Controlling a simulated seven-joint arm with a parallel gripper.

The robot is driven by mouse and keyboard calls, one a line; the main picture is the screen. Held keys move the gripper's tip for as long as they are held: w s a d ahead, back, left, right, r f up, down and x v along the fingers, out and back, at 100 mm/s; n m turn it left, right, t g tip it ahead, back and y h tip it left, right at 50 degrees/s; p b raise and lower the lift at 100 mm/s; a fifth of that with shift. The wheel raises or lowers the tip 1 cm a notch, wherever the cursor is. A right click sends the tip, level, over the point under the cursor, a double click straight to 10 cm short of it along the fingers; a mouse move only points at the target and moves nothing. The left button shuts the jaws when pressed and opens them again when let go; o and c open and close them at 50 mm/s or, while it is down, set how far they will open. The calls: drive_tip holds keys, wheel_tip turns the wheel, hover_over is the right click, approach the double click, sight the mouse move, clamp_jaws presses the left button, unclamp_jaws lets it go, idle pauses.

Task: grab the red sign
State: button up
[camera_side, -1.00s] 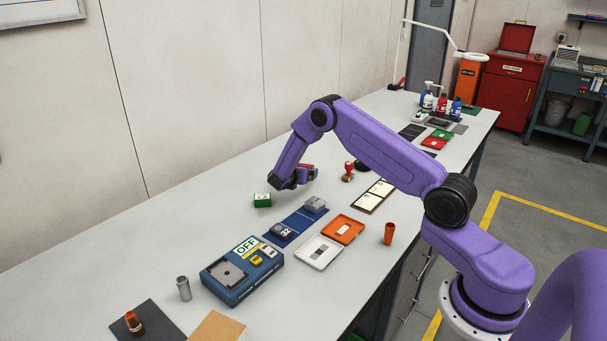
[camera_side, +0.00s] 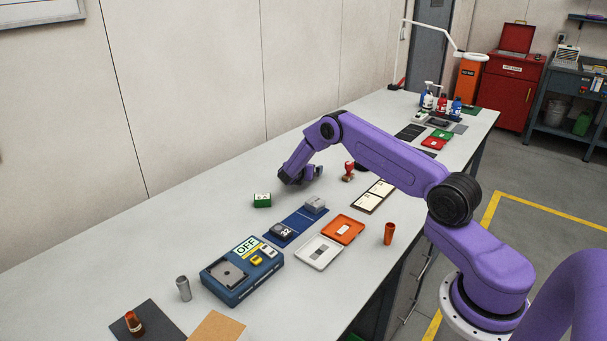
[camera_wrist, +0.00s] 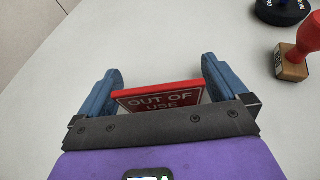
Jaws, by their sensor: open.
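The red sign (camera_wrist: 158,101) shows in the wrist view, with white lettering "OUT OF USE" on its dark face. In the side view my gripper (camera_side: 303,175) is low over the table, and the sign is hidden or too small to make out there.
A red-handled stamp (camera_wrist: 292,62) stands to the right of the gripper, with a dark round item (camera_wrist: 283,8) behind it. A green block (camera_side: 262,200) sits left of the gripper in the side view.

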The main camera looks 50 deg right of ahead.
drive_tip(key=c, duration=0.9)
drive_tip(key=shift+r, duration=0.15)
